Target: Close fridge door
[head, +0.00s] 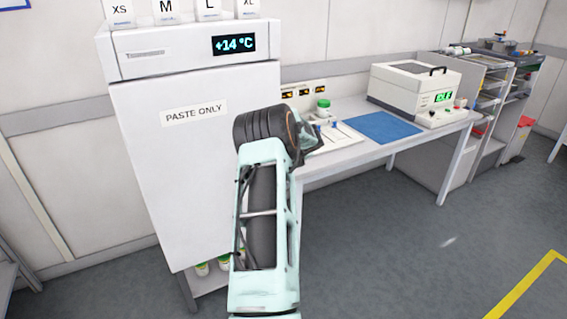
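The white fridge (185,50) stands at the left, with a display reading +14 °C. Its white door (165,170) carries a "PASTE ONLY" label and faces me. The door lies close under the top panel, and I see no clear opening into the inside. I cannot tell whether it is fully shut. My arm covers the lower right part of the door. My gripper (312,140) is in front of the fridge's right side, mostly hidden behind my dark wrist. I cannot see whether its fingers are open or whether it touches the door.
Several jars (202,268) with green show below the door. Size-marked boxes (166,11) stand on the fridge. The floor at right is clear.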

